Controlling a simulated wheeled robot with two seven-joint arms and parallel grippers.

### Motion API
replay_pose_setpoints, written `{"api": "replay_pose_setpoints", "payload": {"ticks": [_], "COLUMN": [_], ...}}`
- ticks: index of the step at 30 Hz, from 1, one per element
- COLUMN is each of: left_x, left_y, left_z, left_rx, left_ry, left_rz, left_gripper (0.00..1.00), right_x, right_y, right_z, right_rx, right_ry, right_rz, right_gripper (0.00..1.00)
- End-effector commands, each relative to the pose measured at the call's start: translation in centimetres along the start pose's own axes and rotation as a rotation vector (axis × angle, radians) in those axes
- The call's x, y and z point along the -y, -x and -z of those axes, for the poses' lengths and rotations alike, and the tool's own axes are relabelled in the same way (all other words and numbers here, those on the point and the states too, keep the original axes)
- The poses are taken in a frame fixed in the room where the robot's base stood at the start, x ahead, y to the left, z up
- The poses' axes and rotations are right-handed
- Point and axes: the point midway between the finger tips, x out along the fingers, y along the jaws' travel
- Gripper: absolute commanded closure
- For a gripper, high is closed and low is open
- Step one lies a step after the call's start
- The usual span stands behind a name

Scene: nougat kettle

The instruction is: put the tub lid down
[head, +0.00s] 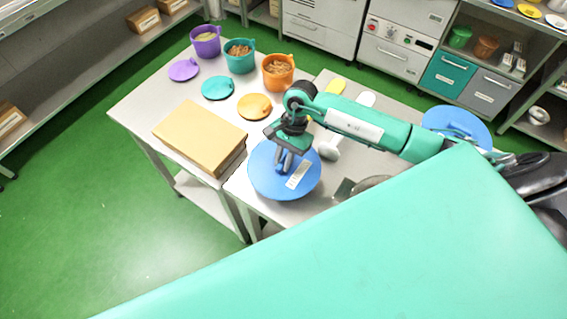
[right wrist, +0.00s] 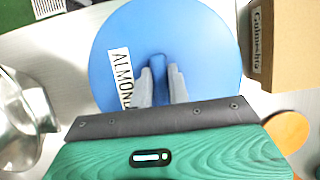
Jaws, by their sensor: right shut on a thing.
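The blue tub lid (head: 264,178) is round, with a raised handle and a white label. The label reads ALMOND in the right wrist view, where the lid (right wrist: 208,50) fills the upper middle. My right gripper (head: 287,165) points down over the lid and is shut on its handle, which sits between the fingers (right wrist: 160,84). The lid looks level, at the left end of the nearer grey table (head: 325,185). I cannot tell whether it touches the table top. My left gripper is not in view.
A cardboard box (head: 198,132) stands close beside the lid. Purple (head: 205,44), teal (head: 240,63) and orange (head: 278,78) tubs stand farther back, their lids in front. Another blue round item (head: 455,122) lies right. A shiny metal bowl (right wrist: 22,112) is near the lid.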

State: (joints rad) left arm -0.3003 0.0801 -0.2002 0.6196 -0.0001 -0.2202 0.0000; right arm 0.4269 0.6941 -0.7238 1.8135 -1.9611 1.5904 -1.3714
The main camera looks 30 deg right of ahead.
Motion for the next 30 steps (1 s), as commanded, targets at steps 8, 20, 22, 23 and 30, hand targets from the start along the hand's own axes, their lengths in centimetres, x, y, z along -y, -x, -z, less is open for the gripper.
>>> {"api": "replay_pose_setpoints", "payload": {"ticks": [8,20,22,23,30], "left_x": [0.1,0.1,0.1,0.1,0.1], "left_y": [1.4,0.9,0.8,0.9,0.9], "left_z": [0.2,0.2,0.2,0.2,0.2], "left_rx": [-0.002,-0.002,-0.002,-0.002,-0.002], "left_ry": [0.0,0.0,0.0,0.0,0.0], "left_rz": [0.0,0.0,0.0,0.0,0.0], "left_gripper": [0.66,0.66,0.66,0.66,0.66], "right_x": [0.0,0.0,0.0,0.0,0.0], "right_y": [-3.4,-4.0,-4.1,-4.0,-4.0], "right_z": [1.3,1.7,1.7,1.6,1.6], "right_rx": [0.002,0.0,0.0,0.0,0.0], "right_ry": [-0.002,0.001,0.0,0.0,0.0], "right_rz": [-0.001,-0.001,-0.001,-0.001,-0.001], "right_gripper": [1.0,1.0,0.81,0.75,0.61]}}
